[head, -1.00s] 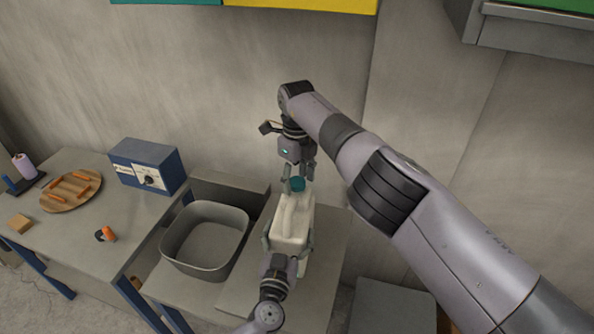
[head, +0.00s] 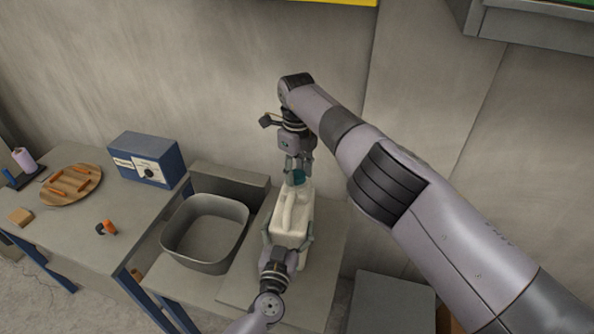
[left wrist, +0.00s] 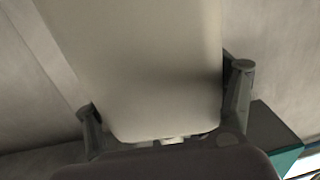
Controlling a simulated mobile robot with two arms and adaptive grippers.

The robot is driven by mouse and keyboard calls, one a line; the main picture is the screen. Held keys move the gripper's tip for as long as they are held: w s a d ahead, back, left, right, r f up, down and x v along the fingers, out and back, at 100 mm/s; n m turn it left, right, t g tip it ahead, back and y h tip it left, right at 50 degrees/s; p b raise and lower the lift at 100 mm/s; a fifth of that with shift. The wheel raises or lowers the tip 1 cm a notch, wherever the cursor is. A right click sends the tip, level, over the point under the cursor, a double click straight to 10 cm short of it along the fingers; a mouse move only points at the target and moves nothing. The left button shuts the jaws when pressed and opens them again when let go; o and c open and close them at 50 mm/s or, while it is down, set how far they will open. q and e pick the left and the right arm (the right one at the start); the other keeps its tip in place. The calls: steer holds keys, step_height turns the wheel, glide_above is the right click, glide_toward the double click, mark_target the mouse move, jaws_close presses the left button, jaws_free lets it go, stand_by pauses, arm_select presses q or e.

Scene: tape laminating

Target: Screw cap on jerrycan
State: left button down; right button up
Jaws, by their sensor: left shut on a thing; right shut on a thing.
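A white jerrycan (head: 290,222) stands on the bench board. My left gripper (head: 287,240) is shut around its lower body from the near side. In the left wrist view the pale jerrycan wall (left wrist: 140,65) fills the middle, with my left gripper's fingers (left wrist: 165,105) on both sides of it. A teal cap (head: 297,177) is at the top of the jerrycan's neck. My right gripper (head: 298,172) points down from above and is shut on the cap. Whether the cap's thread is engaged is hidden.
A grey open basin (head: 205,233) stands left of the jerrycan, close to my left arm. The left table (head: 75,225) holds a blue box with a dial (head: 148,160) and a round wooden board (head: 71,185) with orange pieces. A wall cabinet (head: 525,25) hangs at the upper right.

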steer(key=m, duration=0.5)
steer(key=o, duration=1.4)
steer(key=shift+c, duration=0.2)
steer(key=shift+r, duration=0.1)
step_height(320, 180, up, 12)
arm_select(q)
jaws_free()
